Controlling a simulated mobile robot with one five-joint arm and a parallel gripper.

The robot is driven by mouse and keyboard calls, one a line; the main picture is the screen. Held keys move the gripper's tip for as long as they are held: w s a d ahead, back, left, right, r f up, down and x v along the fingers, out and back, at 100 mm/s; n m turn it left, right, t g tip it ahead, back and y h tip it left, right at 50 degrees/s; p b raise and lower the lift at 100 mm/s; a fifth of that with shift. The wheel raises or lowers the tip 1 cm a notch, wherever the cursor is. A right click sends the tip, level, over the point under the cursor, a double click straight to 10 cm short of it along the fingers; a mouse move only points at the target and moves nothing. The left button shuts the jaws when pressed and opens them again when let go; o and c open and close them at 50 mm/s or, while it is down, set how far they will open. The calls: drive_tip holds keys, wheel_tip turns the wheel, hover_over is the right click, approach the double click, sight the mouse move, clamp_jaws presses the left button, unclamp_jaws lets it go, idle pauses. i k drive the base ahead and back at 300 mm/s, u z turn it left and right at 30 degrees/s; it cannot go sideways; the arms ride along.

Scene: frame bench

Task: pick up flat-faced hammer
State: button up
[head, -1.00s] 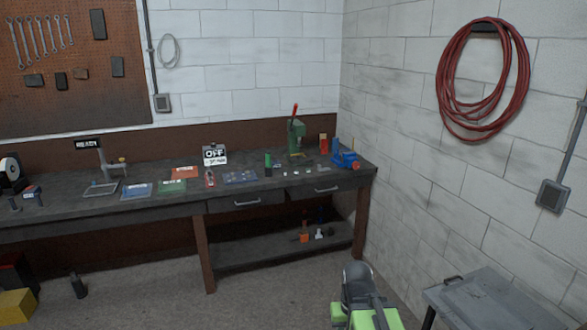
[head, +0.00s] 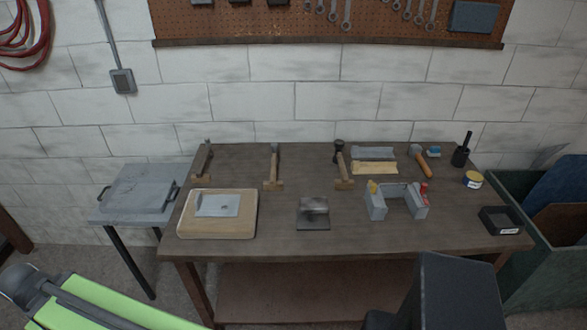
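Three hammers with wooden handles rest on small wooden stands along the back of a workbench (head: 275,237) in the head view. The left hammer (head: 204,156), the middle hammer (head: 274,158) and the right hammer (head: 340,158) stand apart from one another. The right one has a dark, rounded-looking head. The heads are too small to tell which is flat-faced. A tool with an orange handle (head: 422,163) lies further right.
A wooden board with a metal plate (head: 218,206), a metal block (head: 313,213), a grey U-shaped fixture (head: 400,203) and a black tray (head: 500,221) occupy the bench front. A small grey side table (head: 137,195) stands left. A green bin (head: 550,245) stands right.

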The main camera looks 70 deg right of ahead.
sight(274, 147)
drive_tip(key=z, duration=0.15)
drive_tip(key=k, duration=0.55)
drive_tip(key=u, duration=1.75)
drive_tip(key=i, duration=0.9)
drive_tip(key=u, duration=5.2)
drive_tip(key=i, duration=0.1)
drive_tip(key=u, duration=2.9)
drive_tip(key=i, duration=1)
drive_tip(key=z, duration=0.1)
